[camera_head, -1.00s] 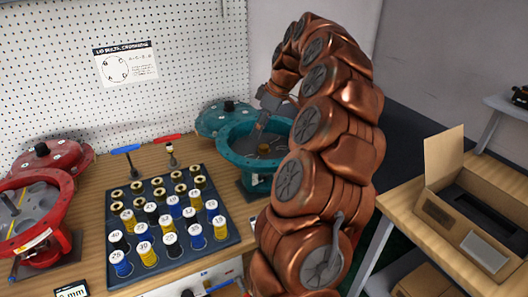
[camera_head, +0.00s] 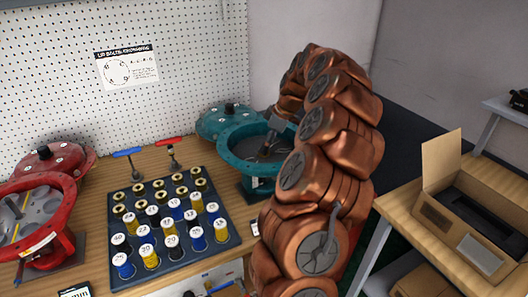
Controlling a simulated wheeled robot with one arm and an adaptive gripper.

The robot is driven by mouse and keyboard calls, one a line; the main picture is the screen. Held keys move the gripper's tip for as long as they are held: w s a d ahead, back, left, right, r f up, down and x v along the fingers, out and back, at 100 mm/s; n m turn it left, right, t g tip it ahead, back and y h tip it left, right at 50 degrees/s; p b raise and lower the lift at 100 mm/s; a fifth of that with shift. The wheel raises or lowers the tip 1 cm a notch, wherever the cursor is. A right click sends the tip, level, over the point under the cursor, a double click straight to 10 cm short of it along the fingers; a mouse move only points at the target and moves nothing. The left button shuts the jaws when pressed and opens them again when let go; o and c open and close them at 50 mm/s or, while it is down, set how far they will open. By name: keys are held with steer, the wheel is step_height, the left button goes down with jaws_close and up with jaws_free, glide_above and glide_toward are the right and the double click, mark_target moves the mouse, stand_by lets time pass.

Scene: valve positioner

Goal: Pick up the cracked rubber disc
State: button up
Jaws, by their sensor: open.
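The cracked rubber disc cannot be made out for certain. An open teal round housing (camera_head: 231,158) stands at the back of the workbench, its inside partly covered by my arm. My gripper (camera_head: 268,146) reaches down into the housing's opening. Only part of its grey fingers shows, and they are small. The jaws are open, and I cannot tell whether they touch anything inside.
A black tray (camera_head: 226,241) of numbered blue, yellow and black spools stands left of the housing. An open red housing (camera_head: 62,215) is at far left. Red (camera_head: 168,141) and blue (camera_head: 127,151) T-handle tools stand behind the tray. A cardboard box (camera_head: 437,232) sits on the right table.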

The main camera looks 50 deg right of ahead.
steer(key=shift+x, duration=1.15)
jaws_close()
